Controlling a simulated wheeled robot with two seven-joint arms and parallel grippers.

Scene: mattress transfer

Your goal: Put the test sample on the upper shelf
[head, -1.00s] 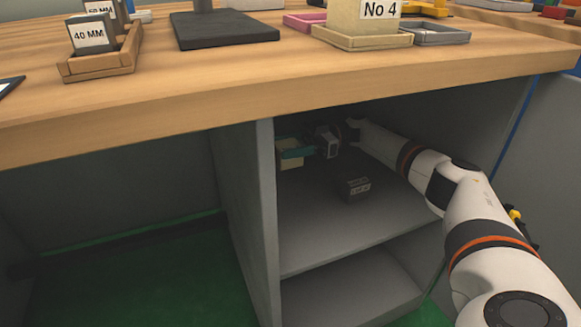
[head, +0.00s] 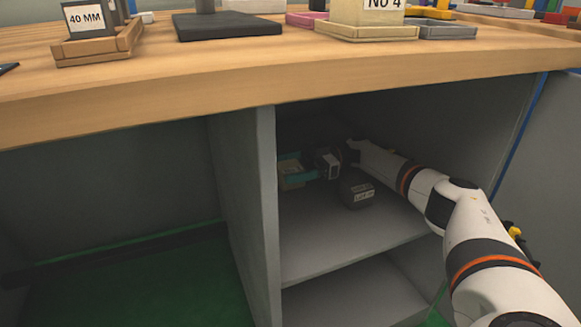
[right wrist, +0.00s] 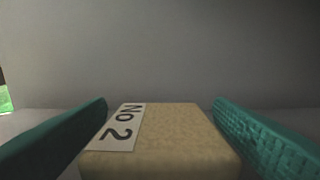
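The test sample, a tan block (head: 291,179) labelled "No 2" in the right wrist view (right wrist: 165,135), is at the far left of the upper shelf (head: 330,235) inside the grey cabinet. It appears to rest on the shelf. My right gripper (head: 290,168) reaches in from the right with its teal fingers around the block. In the right wrist view the fingers (right wrist: 160,103) stand on either side of the block with a narrow gap on each side, so it looks open. My left gripper is not in view.
A dark labelled box (head: 357,193) stands on the same shelf, close to my right gripper. A grey partition (head: 263,210) bounds the shelf on the left. The wooden tabletop (head: 200,85) overhangs it. A lower shelf (head: 350,295) looks empty.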

